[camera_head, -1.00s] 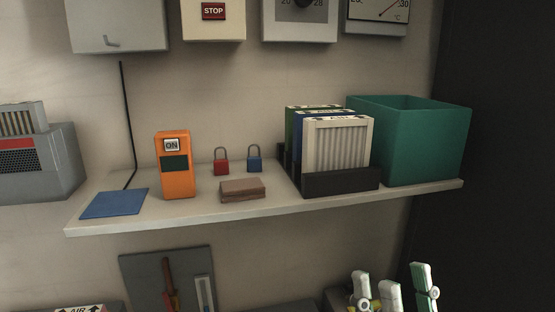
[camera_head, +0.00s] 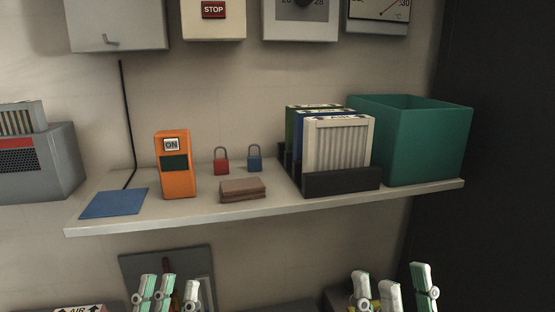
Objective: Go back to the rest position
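My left gripper (camera_head: 168,291) shows at the bottom edge, left of the middle, its white and green fingers pointing up. The fingers stand apart with nothing between them. My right gripper (camera_head: 393,289) shows at the bottom right, its fingers also apart and empty. Both are below the shelf (camera_head: 300,204) and touch nothing I can see. The lower parts of both grippers are cut off by the frame.
On the shelf are a blue mat (camera_head: 114,203), an orange device (camera_head: 175,164), red (camera_head: 221,166) and blue (camera_head: 255,164) padlocks, a brown block (camera_head: 242,189), filters in a black rack (camera_head: 341,181) and a green bin (camera_head: 424,143). A grey panel (camera_head: 135,262) hangs behind my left gripper.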

